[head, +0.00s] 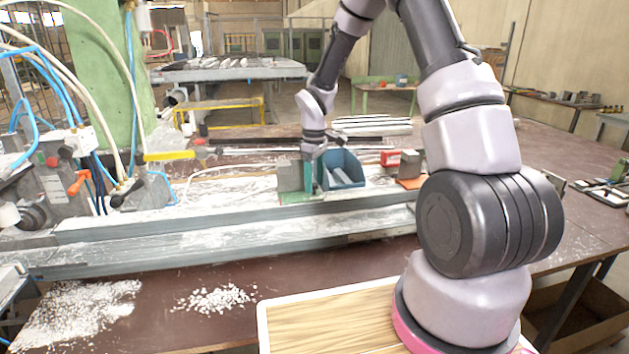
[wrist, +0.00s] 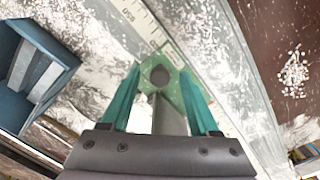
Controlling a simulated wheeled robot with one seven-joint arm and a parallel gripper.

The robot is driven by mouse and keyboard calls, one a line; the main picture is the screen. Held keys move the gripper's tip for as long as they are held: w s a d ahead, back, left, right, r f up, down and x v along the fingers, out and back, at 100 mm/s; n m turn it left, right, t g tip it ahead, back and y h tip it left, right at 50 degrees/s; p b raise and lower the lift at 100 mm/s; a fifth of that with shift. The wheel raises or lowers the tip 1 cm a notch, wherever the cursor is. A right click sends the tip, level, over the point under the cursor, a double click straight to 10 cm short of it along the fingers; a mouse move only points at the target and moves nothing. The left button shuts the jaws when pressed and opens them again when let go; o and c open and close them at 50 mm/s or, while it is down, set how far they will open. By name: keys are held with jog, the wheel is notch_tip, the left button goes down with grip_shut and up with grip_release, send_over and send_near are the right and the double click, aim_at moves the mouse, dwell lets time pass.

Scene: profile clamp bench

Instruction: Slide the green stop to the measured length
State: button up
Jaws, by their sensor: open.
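The green stop (head: 297,198) sits on the long pale rail in the head view, a green base with a grey upright block on it. In the wrist view the green stop (wrist: 172,56) shows a round dark hole, with a grey upright part nearer the camera. My gripper (head: 311,182) is down at the stop, beside the grey block in the head view. In the wrist view my gripper (wrist: 161,74) has its teal fingers apart, one on each side of the stop. Whether either finger touches it I cannot tell. A ruled scale (wrist: 138,17) runs along the rail past the stop.
A blue bin (head: 343,169) stands close to the right of my gripper; the bin (wrist: 62,67) is at the left in the wrist view. White chips (head: 215,299) lie on the brown bench in front of the rail.

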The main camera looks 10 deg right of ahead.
grip_shut()
dwell(1.4)
